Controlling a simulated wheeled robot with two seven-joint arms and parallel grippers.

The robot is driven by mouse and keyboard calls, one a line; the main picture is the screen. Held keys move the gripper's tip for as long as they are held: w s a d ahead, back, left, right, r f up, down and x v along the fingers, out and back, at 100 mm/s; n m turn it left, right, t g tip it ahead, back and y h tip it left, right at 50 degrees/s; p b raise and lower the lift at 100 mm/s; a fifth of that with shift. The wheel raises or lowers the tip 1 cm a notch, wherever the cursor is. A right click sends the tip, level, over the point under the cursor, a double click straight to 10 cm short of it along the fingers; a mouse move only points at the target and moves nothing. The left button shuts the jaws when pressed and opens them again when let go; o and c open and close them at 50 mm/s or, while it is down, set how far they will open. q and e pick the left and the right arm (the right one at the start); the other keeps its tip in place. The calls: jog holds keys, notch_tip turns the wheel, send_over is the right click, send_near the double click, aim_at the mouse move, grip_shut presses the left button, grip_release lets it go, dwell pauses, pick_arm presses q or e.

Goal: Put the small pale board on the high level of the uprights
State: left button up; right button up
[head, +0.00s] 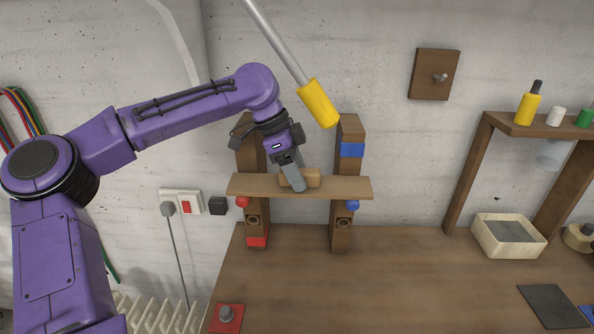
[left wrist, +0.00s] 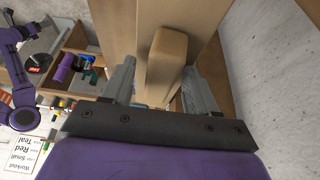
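The small pale board (head: 345,187) lies level across the two wooden uprights, the left one (head: 256,233) and the right one (head: 342,238). It sits just above a red knob (head: 242,202) and a blue knob (head: 353,205); whether it rests on them I cannot tell. A wooden block (head: 314,177) stands on the board as a grip. My left gripper (head: 292,177) reaches down at the block. In the left wrist view its fingers (left wrist: 158,75) are apart on either side of the block (left wrist: 166,58), with a gap on the left. My right gripper is not in view.
A yellow-ended grey rod (head: 318,102) hangs close above the uprights. The bench's middle (head: 400,290) is clear. A red plate (head: 226,322) lies at its front left.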

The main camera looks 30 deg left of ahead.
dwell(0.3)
pick_arm(q)
jog(key=v, duration=1.2)
jog(key=shift+d, duration=0.15)
